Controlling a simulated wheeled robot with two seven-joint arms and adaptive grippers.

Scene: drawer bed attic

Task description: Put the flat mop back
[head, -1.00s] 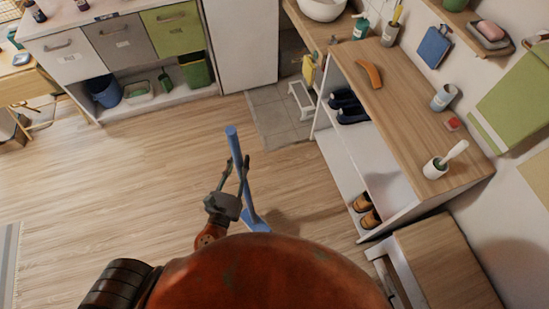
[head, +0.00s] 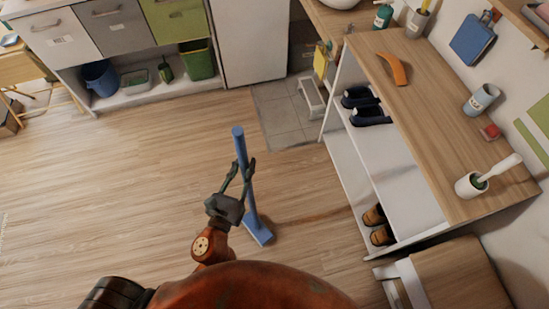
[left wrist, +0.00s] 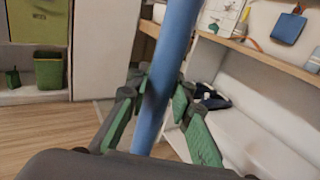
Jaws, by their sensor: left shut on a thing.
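The flat mop is blue, with a straight handle (head: 242,150) and a flat rectangular head (head: 258,234) at its lower end. My left gripper (head: 243,180) is shut on the handle, roughly midway along it. The mop stands near upright, slightly tilted, over the wood floor; whether its head touches the floor I cannot tell. In the left wrist view the blue handle (left wrist: 168,65) passes between the green-padded fingers. My right gripper is not in view.
A shelf unit (head: 440,150) with dark slippers (head: 368,108) and brown shoes (head: 377,225) stands to the right. A low cabinet at the back holds a blue bucket (head: 101,78) and a green bin (head: 197,60). Grey tiles (head: 285,112) lie beyond the mop. The wood floor at left is clear.

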